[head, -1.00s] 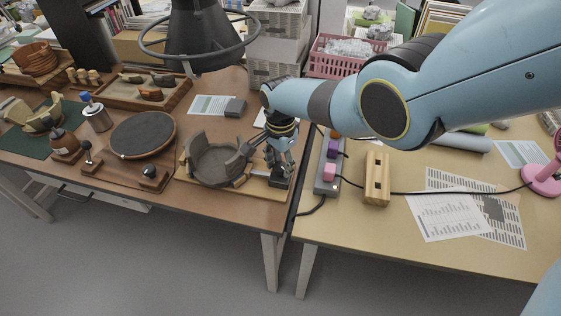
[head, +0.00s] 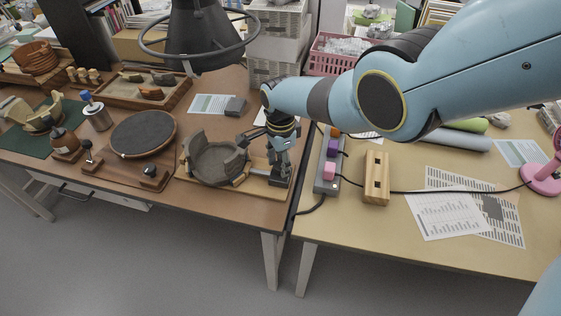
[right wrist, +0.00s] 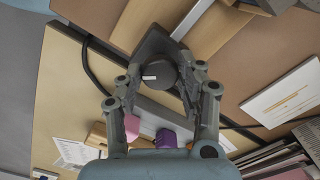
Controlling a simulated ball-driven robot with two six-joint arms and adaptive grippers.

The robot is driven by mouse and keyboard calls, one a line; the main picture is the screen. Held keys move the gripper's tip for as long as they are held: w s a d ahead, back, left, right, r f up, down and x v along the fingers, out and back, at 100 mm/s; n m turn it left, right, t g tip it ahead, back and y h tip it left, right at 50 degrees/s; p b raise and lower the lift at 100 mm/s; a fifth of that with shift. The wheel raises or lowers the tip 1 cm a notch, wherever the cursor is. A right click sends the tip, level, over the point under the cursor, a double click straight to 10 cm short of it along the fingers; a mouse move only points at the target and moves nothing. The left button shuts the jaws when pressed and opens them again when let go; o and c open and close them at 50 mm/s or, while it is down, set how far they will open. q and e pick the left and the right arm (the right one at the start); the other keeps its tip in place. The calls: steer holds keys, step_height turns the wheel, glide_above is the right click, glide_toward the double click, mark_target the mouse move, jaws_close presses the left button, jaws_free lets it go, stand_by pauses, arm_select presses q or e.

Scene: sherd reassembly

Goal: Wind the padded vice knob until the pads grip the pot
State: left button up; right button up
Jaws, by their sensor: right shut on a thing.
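The grey pot (head: 211,167), with a broken, uneven rim, sits in the padded vice on its wooden base (head: 262,189) near the table's front right edge. The vice's dark round knob (right wrist: 156,76) carries a white mark and shows between the fingers in the right wrist view. My right gripper (head: 281,172) points down at the right end of the vice. It is shut on the knob, with one finger on each side in the right wrist view (right wrist: 160,90). I cannot tell whether the pads touch the pot. My left gripper is not in view.
A round dark turntable (head: 143,134) stands left of the vice. A grey strip with coloured blocks (head: 328,165) and a slotted wooden block (head: 376,178) lie right of it on the other table. A black cable crosses the right table.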

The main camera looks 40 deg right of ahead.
steer(key=o, duration=1.2)
steer(key=shift+c, duration=0.2)
step_height(320, 180, up, 12)
